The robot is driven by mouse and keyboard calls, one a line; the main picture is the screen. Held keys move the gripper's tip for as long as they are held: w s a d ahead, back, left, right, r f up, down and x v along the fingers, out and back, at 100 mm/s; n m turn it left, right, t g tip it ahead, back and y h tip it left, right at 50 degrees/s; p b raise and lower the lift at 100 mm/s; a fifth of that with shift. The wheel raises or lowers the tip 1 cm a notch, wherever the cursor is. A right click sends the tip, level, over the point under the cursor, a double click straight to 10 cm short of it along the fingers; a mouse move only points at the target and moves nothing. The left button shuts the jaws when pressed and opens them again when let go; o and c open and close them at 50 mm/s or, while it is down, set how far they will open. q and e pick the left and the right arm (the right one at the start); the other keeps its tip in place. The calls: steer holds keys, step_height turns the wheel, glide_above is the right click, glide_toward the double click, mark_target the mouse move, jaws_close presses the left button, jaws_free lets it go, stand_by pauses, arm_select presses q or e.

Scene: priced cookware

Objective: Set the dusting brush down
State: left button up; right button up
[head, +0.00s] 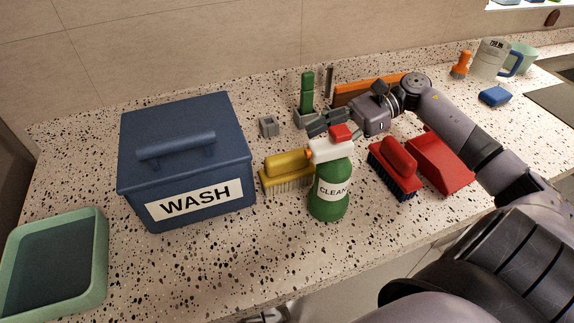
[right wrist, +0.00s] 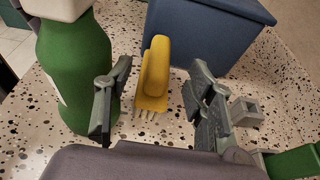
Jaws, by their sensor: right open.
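A yellow brush (head: 286,172) with pale bristles stands bristles down on the speckled counter, between the blue box and the spray bottle. It also shows in the right wrist view (right wrist: 153,75), ahead between the finger tips. A red brush (head: 394,167) with dark bristles sits on the counter farther right. I cannot tell which one is the dusting brush. My right gripper (head: 325,122) is open and empty behind the spray bottle; its fingers (right wrist: 158,100) are spread, apart from the yellow brush. My left gripper is not in view.
A blue lidded WASH box (head: 236,142), a green spray bottle (head: 328,203) and a red dustpan (head: 440,165) crowd the counter. A green tray (head: 98,270) stands at front left. A green upright piece (head: 307,88) is behind the gripper. The front counter is clear.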

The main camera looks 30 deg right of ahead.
mark_target(288, 154)
steer(key=x, duration=0.3)
steer(key=shift+w+a+p, duration=0.1)
steer(key=shift+a+p, duration=0.05)
steer(key=shift+p, duration=0.25)
steer(key=shift+w+a+f+p, duration=0.1)
steer(key=shift+w+a+p, duration=0.05)
steer(key=shift+a+p, duration=0.35)
steer(key=p+x, duration=0.1)
steer(key=x, duration=0.2)
steer(key=shift+w+a+f+p, duration=0.1)
steer(key=shift+a+f+p, duration=0.15)
steer(key=shift+p, duration=0.15)
steer(key=shift+a+f, duration=0.25)
steer(key=shift+a, duration=0.05)
jaws_close()
